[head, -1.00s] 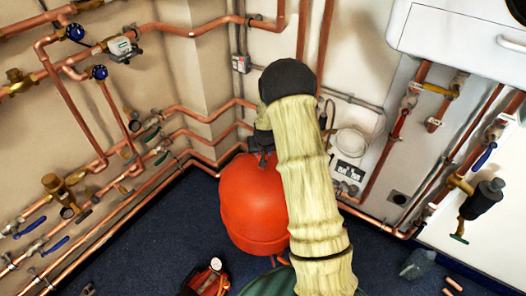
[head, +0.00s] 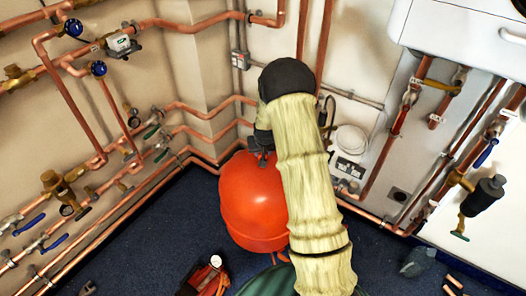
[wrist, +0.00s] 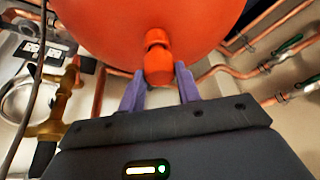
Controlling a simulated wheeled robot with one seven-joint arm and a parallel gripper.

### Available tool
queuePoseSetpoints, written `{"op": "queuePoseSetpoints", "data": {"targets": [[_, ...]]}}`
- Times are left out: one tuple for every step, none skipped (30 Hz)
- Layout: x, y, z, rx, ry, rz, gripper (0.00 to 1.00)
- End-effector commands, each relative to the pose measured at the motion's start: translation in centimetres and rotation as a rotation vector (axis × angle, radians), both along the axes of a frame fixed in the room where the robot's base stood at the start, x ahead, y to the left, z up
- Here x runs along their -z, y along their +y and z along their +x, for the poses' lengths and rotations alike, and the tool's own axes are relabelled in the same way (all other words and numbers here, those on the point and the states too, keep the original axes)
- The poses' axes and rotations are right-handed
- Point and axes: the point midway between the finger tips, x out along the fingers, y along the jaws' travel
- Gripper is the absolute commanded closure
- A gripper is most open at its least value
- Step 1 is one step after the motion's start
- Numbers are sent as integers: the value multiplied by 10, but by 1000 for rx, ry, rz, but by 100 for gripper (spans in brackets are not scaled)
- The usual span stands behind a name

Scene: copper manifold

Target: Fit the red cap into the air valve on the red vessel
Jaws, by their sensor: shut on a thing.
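The red vessel (head: 250,205) stands on the floor in the middle of the head view, partly behind my arm. Its rounded body also fills the top of the wrist view (wrist: 205,22). My gripper (head: 263,160) is at the top of the vessel in the head view, small and dark. In the wrist view my gripper (wrist: 160,85) has its two purple fingers around the red cap (wrist: 158,68), shut on it. The cap overlaps the vessel in that view. A red stub shows just beyond it; I cannot tell whether cap and air valve touch.
Copper pipes (head: 185,110) run along the walls behind and left of the vessel. A brass fitting (wrist: 58,115) and a dark cable are left of my gripper in the wrist view. A white boiler (head: 465,30) hangs at the right. Blue floor (head: 150,235) is open to the left.

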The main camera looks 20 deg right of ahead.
Motion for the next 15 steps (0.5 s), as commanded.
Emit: {"op": "queuePoseSetpoints", "data": {"targets": [[0, 0, 0, 0, 0, 0, 88], [0, 0, 0, 0, 0, 0, 88], [0, 0, 0, 0, 0, 0, 88], [0, 0, 0, 0, -1, 0, 88], [0, 0, 0, 0, -1, 0, 88], [0, 0, 0, 0, -1, 0, 88], [0, 0, 0, 0, -1, 0, 88], [0, 0, 0, 0, -1, 0, 88], [0, 0, 0, 0, -1, 0, 88], [0, 0, 0, 0, 0, 0, 88], [1, 0, 0, 0, 0, 0, 88], [1, 0, 0, 0, 0, 0, 88], [2, 0, 0, 0, 0, 0, 88], [2, 0, 0, 0, 0, 0, 88], [3, 0, 0, 0, 0, 0, 88]]}}
